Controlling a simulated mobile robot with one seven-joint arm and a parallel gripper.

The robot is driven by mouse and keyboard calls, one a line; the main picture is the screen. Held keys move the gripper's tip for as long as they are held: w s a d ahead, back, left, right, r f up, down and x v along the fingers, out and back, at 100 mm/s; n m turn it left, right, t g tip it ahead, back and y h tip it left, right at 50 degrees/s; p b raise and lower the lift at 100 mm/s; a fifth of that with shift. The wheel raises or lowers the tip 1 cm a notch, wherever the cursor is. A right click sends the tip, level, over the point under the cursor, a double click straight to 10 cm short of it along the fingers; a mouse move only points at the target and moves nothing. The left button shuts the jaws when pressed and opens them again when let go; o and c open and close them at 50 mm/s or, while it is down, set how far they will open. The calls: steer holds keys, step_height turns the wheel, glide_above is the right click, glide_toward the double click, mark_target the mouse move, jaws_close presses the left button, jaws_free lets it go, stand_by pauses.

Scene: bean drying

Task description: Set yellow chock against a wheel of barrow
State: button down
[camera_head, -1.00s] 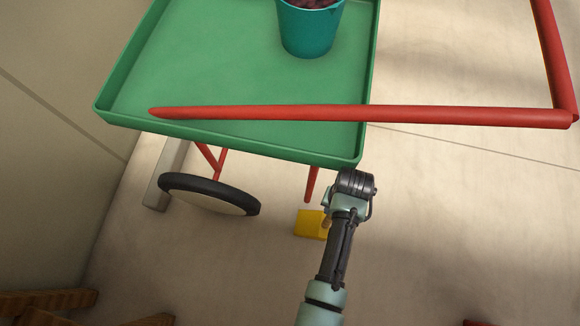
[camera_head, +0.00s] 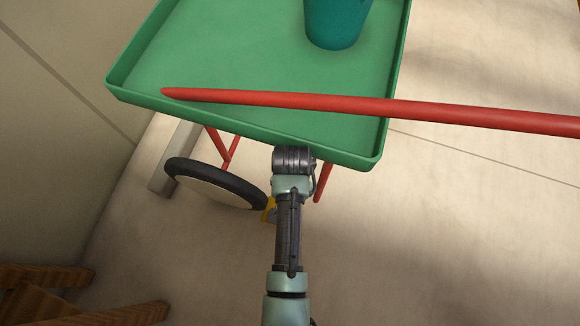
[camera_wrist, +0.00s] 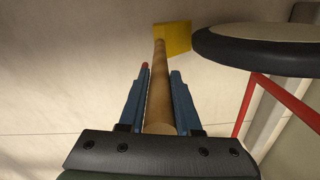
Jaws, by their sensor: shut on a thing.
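The yellow chock (camera_wrist: 174,38) is on the far end of a wooden handle (camera_wrist: 158,90). My gripper (camera_wrist: 160,78) is shut on this handle, with a blue finger on each side. In the wrist view the chock is close beside the barrow's wheel (camera_wrist: 262,48); I cannot tell whether they touch. In the head view only a small part of the chock (camera_head: 268,211) shows at the right edge of the wheel (camera_head: 214,184), and my arm hides the rest. The barrow (camera_head: 250,82) has a green tray and red handles.
A teal bucket (camera_head: 337,20) stands in the barrow's tray. A grey block (camera_head: 172,165) is left of the wheel. Wooden slats (camera_head: 90,300) are at the lower left. The floor to the right is clear.

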steer(key=shift+w+a+f+b, duration=0.1)
steer(key=shift+a+f+b, duration=0.1)
steer(key=shift+f+b, duration=1.35)
steer(key=shift+f, duration=0.2)
steer(key=c, duration=0.6)
jaws_free()
steer(key=shift+f, duration=0.1)
step_height(320, 180, up, 8)
steer(key=p, duration=0.5)
steer(key=shift+f, duration=0.15)
